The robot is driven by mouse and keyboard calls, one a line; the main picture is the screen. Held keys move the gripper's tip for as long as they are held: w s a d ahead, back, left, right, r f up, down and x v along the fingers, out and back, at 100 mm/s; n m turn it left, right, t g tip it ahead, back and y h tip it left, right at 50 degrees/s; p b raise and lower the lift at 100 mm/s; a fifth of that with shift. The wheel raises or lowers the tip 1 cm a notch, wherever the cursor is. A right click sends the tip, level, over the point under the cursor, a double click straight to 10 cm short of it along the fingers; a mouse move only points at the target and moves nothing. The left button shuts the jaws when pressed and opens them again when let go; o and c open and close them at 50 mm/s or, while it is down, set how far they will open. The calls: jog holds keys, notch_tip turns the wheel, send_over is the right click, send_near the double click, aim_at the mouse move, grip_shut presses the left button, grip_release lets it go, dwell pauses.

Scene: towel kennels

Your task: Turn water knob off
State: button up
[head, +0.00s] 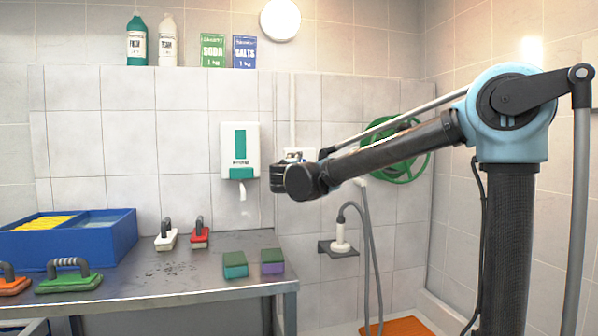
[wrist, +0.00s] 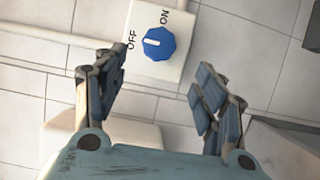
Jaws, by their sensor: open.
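The blue round water knob (wrist: 158,43) sits on a white plate (wrist: 184,12) in the wrist view, with the words OFF to its left and ON at its upper right. A short white mark on the knob lies toward its left, OFF side. My gripper (wrist: 157,68) is open, with one finger to each side below the knob and nothing between them. I cannot tell how far the fingertips are from the plate. In the head view my gripper (head: 284,178) is in front of the wall plate (head: 300,154), and the knob is hidden there.
A white soap dispenser (head: 240,150) hangs just left of my gripper. A metal table (head: 190,275) holds brushes, sponges and a blue bin (head: 68,245).

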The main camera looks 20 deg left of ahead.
jog(key=shift+s+d, duration=0.15)
jog(key=shift+s, duration=0.75)
jog(key=shift+d, duration=0.1)
jog(key=d+f+m+g+h, duration=0.2)
jog(key=d+f+m, duration=0.15)
jog(key=d, duration=0.75)
jog(key=w+d+f+m+g+h, duration=0.15)
jog(key=d+f, duration=0.25)
jog(key=d, duration=0.6)
jog(key=d+f+m+g+h, duration=0.2)
jog(key=d+f+m+h, duration=0.15)
jog(key=d, duration=0.75)
jog(key=s+d+f+m+g, duration=0.2)
jog(key=s+d+f, duration=0.25)
jog(key=d, duration=0.25)
jog(key=s+d+f+m+g, duration=0.2)
jog(key=s+d+f, duration=0.2)
jog(key=d+f, duration=0.15)
jog(key=s+d+f+m+g+y, duration=0.2)
jog(key=s+d+f+m+g, duration=0.1)
jog(key=s+f, duration=0.6)
jog(key=s+d+f+m+g+y, duration=0.2)
jog(key=s+d+f+m+g, duration=0.1)
jog(key=s+f, duration=0.6)
jog(key=s+m, duration=0.1)
jog(key=s, duration=0.3)
jog(key=shift+s+d+f, duration=0.2)
jog(key=shift+s, duration=0.1)
